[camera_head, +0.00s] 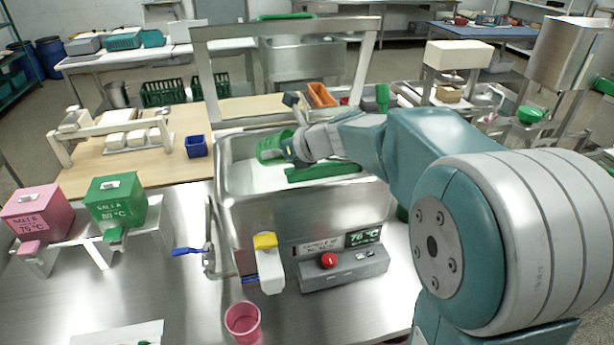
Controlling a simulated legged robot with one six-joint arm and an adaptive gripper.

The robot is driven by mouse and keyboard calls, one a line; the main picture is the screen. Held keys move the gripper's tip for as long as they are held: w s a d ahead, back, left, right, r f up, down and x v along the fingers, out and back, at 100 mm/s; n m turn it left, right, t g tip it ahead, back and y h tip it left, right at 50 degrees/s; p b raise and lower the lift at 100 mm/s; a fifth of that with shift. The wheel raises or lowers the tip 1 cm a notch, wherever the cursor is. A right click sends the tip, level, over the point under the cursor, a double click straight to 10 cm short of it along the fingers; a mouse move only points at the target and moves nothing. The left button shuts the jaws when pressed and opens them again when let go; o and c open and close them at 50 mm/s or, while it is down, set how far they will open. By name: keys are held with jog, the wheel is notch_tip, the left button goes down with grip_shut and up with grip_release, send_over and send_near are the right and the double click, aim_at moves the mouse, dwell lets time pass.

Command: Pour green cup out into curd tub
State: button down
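The green cup (272,147) is over the curd tub, tipped onto its side with its mouth toward the left. My gripper (290,148) reaches in from the right and holds the cup near its base; the fingers are small and partly hidden behind the cup and wrist. The curd tub (262,215) is a steel box with a pale white surface inside. A green bar (322,171) lies across the right part of its opening. I cannot see the cup's inside or any stream of liquid.
A steel frame (207,80) rises behind the tub. A pink dispenser (35,213) and a green dispenser (116,203) stand left, and a blue container (196,146) behind them. A pink cup (243,322) stands in front. My arm covers the right side.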

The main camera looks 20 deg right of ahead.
jog(key=shift+d+r+y, duration=0.1)
jog(key=shift+r+y, duration=0.05)
jog(key=shift+y, duration=0.15)
jog(key=shift+s+d+r+t+y, duration=0.15)
jog(key=shift+r+t+y, duration=0.1)
jog(key=shift+t+y, duration=0.25)
jog(key=shift+s+d+r+t+y+p, duration=0.3)
jog(key=shift+s+d+t+y+p, duration=0.25)
jog(key=shift+t+p, duration=0.2)
dwell(0.4)
jog(key=shift+s+d+r+t+y+p, duration=0.15)
jog(key=shift+d+r+t+y+p, duration=0.15)
jog(key=shift+t+y, duration=0.25)
dwell(0.6)
jog(key=shift+s+d+r+t+y, duration=0.15)
jog(key=shift+r+t+y, duration=0.15)
jog(key=shift+r+y, duration=0.3)
jog(key=shift+r, duration=0.15)
